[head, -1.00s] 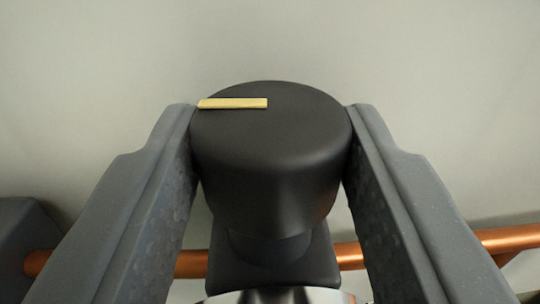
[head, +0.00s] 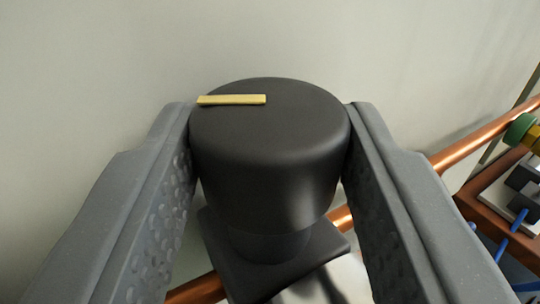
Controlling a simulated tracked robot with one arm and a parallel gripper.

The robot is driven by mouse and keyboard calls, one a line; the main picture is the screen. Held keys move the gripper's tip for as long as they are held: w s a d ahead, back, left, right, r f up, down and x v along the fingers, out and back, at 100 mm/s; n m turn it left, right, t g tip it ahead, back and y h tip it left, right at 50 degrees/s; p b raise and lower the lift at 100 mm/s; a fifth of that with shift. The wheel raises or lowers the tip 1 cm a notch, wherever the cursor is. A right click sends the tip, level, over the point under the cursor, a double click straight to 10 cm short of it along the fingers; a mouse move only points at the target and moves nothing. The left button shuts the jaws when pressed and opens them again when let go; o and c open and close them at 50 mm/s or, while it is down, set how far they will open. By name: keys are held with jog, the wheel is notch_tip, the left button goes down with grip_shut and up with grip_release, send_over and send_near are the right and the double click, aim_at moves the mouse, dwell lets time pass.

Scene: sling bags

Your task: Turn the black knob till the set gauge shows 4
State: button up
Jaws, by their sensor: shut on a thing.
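The black knob (head: 270,150) stands in the middle of the head view, with a yellow pointer bar (head: 232,99) on the left of its top face. My gripper (head: 270,118) is shut on the knob, one grey finger against its left side and one against its right. Below the knob is a dark body (head: 325,251) with a pale metallic part under it. The set gauge is not visible in this view, so its reading cannot be told.
A copper pipe (head: 470,140) runs diagonally behind the knob, rising to the right. At the right edge are a green round part with brass (head: 519,130), a brown tray-like frame (head: 478,189) and blue pieces (head: 511,236). A plain grey wall (head: 120,60) fills the background.

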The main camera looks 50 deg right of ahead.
jog(key=shift+w+a+r+m+g+h+b, duration=0.1)
jog(key=shift+m+g+h+b, duration=0.6)
jog(key=shift+g+b, duration=0.1)
dwell(0.4)
jog(key=o, duration=0.7)
jog(key=v, duration=1.3)
jog(key=shift+s+a, duration=0.25)
jog(key=shift+a, duration=0.05)
